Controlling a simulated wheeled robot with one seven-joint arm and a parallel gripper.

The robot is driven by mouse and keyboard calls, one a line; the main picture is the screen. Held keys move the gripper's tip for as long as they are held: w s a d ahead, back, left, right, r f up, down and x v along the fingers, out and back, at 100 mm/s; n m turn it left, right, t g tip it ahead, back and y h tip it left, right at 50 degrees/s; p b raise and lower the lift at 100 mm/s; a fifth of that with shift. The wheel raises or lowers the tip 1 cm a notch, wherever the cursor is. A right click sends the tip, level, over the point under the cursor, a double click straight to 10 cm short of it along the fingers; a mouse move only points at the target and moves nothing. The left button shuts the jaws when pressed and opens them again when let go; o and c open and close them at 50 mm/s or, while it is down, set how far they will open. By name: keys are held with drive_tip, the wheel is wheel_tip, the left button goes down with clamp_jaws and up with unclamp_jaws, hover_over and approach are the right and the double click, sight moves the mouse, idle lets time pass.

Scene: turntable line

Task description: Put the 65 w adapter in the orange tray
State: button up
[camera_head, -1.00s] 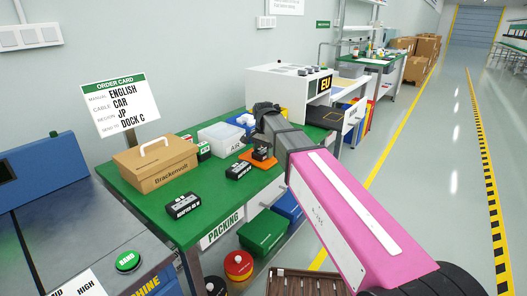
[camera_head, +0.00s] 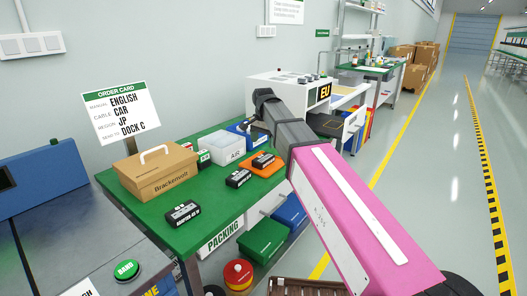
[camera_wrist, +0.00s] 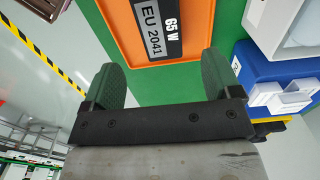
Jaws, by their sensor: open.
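The 65 W adapter (camera_wrist: 160,28) is a black block with white "65 W" and "EU 2041" labels. It lies in the orange tray (camera_wrist: 122,40), and its far end is cut off by the wrist picture's edge. In the head view the adapter (camera_head: 263,160) lies in the tray (camera_head: 250,159) on the green bench. My gripper (camera_wrist: 162,64) is open, with its green-padded fingers apart and nothing held. The adapter is beyond the fingertips, apart from them.
Two other black adapters lie on the green bench (camera_head: 150,206): one beside the tray (camera_head: 238,178), one nearer the front (camera_head: 183,213). A white bin (camera_head: 222,147), a blue box (camera_head: 243,131) and a cardboard box (camera_head: 157,172) stand behind. An order card (camera_head: 121,112) stands at left.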

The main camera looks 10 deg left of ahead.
drive_tip(key=shift+r, duration=1.8)
